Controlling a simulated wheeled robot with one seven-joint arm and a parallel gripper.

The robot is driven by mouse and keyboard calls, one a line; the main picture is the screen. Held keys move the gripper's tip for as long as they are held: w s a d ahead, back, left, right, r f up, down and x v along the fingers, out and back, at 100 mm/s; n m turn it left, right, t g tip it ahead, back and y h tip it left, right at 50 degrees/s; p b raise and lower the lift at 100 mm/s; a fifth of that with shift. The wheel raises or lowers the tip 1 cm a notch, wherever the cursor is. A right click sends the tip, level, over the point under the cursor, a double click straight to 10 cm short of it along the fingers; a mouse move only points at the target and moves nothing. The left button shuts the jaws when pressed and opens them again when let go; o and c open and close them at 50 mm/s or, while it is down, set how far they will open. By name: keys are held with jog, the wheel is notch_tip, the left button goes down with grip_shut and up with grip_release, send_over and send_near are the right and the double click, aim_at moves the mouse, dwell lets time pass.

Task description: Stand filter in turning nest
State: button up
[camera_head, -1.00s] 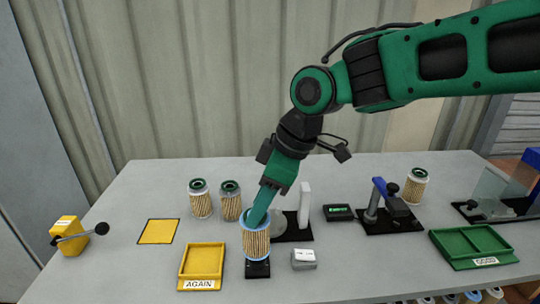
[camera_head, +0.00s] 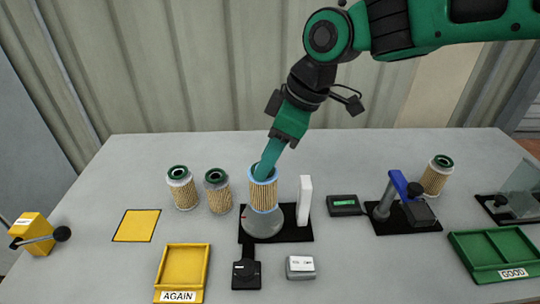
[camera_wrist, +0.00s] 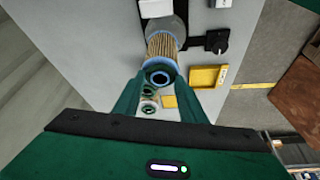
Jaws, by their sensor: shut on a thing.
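The held filter (camera_head: 263,195), a pleated tan cartridge with blue end rings, is upright in the head view. My gripper (camera_head: 266,171) is shut on its top ring. The filter also shows between my fingers in the wrist view (camera_wrist: 162,47). The grey round turning nest (camera_head: 263,228) sits on a black base plate beside a white upright panel (camera_head: 305,199). The filter's lower end overlaps the back of the nest in the head view; I cannot tell whether it touches. The nest also shows beyond the filter in the wrist view (camera_wrist: 181,32).
Two green-topped filters (camera_head: 182,188) (camera_head: 217,191) stand to the left, another (camera_head: 436,176) at right. In front are a black fixture (camera_head: 246,274) and a grey box (camera_head: 300,267). A yellow AGAIN tray (camera_head: 183,268), a blue-armed device (camera_head: 391,196) and a green GOOD tray (camera_head: 492,254) flank the area.

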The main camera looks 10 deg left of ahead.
jog(key=shift+s+a+f, duration=0.15)
jog(key=shift+a, duration=0.1)
jog(key=shift+f, duration=1.65)
jog(key=shift+s+d+f, duration=0.1)
jog(key=shift+f, duration=0.35)
dwell(1.0)
jog(key=o, duration=1.9)
jog(key=shift+s, duration=0.1)
jog(key=shift+r, duration=0.25)
jog(key=shift+r, duration=0.75)
jog(key=shift+r, duration=3.25)
